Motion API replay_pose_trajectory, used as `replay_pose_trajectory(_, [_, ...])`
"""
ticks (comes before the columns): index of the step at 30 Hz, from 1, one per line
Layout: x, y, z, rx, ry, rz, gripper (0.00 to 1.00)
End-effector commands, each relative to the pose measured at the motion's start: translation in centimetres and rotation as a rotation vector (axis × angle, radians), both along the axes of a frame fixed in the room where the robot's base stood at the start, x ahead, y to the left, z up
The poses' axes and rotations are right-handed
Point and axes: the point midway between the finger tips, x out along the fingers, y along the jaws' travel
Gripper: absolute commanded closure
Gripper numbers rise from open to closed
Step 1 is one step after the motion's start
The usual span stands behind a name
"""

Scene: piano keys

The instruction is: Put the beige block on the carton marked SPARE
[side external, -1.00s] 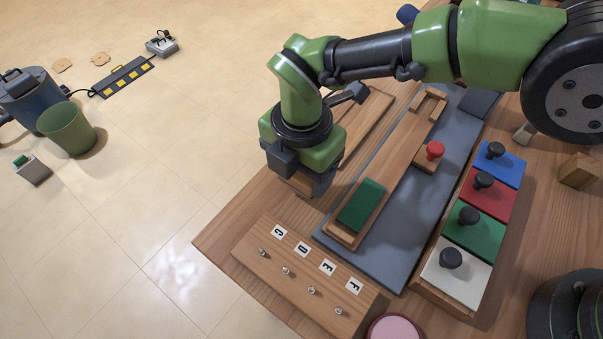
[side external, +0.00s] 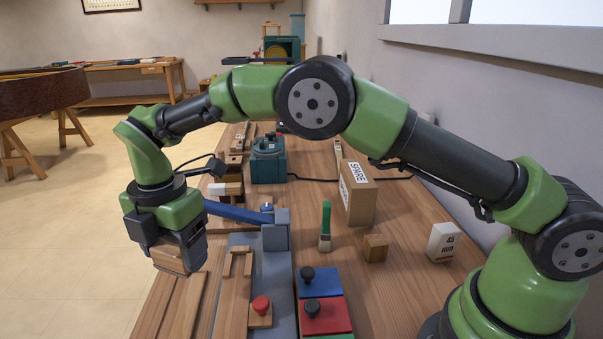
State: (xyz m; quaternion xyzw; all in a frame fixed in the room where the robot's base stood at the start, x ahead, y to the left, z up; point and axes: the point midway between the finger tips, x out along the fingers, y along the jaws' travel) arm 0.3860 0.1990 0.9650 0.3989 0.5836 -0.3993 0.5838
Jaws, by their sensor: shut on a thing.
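My gripper (side external: 180,250) is at the left, pointing down and shut on a beige, wood-toned block (side external: 169,261). Much of the block is hidden by the gripper body. It appears held above the left edge of the bench. The carton marked SPARE (side external: 357,200) stands upright on the bench to the right of centre, well right of my gripper. Its label is on its upper part, and its top looks clear.
A blue lever on a grey vise-like fixture (side external: 275,232) lies between my gripper and the carton. A green-handled brush (side external: 325,226), a wooden cube (side external: 375,248) and a white box (side external: 444,242) stand near the carton. Knobbed colored blocks (side external: 320,282) are in front.

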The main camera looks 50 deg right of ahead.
Motion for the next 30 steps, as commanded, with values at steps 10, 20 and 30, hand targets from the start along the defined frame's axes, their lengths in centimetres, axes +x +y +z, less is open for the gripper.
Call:
replay_pose_trajectory(10, [3.3, -19.8, 3.8, 0.002, -0.002, -0.508, 0.59])
replay_pose_trajectory(20, [-2.0, -36.2, 6.9, 0.002, -0.002, -0.959, 0.59])
replay_pose_trajectory(30, [-6.4, -42.1, 7.4, 0.001, 0.002, -1.156, 0.59])
